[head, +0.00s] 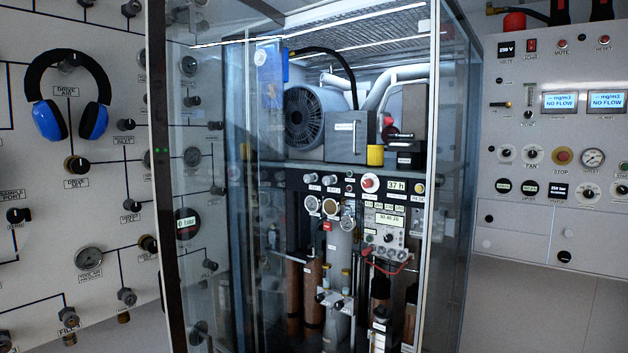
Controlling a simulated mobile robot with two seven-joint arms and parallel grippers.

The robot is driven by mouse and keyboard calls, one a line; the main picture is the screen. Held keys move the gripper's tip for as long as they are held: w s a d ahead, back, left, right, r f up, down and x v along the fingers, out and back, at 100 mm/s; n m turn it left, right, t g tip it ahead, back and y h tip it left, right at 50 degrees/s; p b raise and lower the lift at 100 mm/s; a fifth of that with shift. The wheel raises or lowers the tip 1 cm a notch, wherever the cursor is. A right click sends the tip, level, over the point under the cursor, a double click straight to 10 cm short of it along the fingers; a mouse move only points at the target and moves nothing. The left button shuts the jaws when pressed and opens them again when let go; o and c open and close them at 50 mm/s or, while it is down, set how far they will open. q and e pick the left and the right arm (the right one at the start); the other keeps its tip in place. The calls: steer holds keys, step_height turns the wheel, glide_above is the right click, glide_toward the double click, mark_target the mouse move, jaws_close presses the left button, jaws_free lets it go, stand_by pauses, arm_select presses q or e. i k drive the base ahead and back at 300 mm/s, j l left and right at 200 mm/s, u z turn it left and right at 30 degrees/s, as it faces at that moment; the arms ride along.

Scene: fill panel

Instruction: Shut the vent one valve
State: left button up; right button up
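I cannot pick out a label reading vent one in the head view. Several black valve knobs sit on the white panel at the left, among them a drive knob (77,164), a booster inlet knob (126,125) and a sample port knob (18,215). A knob labelled fill (68,318) is at the lower left. More knobs show through the glass of the cabinet, including one at its left side (209,265); their labels are too small to read. Neither of my grippers is in view.
A tall glass-walled cabinet (160,200) fills the middle, with a compressor (312,118), gauges and cylinders inside. Blue and black headphones (92,122) hang on the left panel. A right panel (540,215) carries displays reading NO FLOW.

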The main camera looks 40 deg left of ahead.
mark_target(307, 178)
steer(key=u, duration=1.25)
